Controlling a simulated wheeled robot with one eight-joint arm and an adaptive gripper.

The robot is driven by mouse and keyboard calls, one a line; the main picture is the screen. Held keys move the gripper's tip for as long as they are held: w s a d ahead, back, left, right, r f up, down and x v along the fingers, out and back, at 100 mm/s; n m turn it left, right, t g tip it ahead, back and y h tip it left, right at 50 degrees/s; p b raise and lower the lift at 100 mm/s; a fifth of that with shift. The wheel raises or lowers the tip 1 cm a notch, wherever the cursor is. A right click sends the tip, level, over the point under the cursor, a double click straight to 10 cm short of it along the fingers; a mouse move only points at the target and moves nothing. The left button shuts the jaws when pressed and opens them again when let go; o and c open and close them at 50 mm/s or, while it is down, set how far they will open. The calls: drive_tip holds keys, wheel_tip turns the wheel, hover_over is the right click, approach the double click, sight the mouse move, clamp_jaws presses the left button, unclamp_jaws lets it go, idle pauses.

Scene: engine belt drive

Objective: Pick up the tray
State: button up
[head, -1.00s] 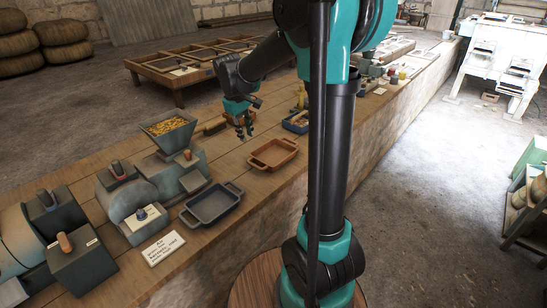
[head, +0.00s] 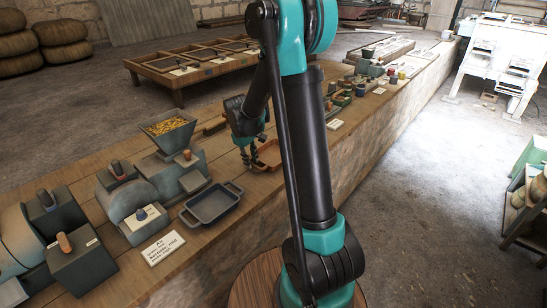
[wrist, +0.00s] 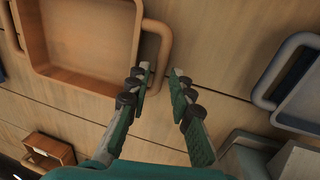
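The orange-brown tray (head: 270,150) lies on the wooden counter, partly hidden behind my arm in the head view. The wrist view shows its rim and one looped handle (wrist: 166,40) at the upper left. My gripper (head: 250,164) is low beside the tray's left end. In the wrist view my gripper (wrist: 159,78) is open, with its fingertips on either side of the handle's outer bar. I cannot tell whether they touch it. A blue-grey tray (head: 212,204) lies apart, nearer the front left, and its handle shows in the wrist view (wrist: 272,72).
A grey machine with a hopper (head: 168,128) of yellow bits stands left of the trays. A white text card (head: 163,247) lies in front of the blue-grey tray. Several small items line the counter behind my arm. Bare planks lie between the two trays.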

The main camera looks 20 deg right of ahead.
drive_tip(key=shift+d+f, duration=0.15)
drive_tip(key=shift+f, duration=0.65)
clamp_jaws()
drive_tip(key=shift+r, duration=0.15)
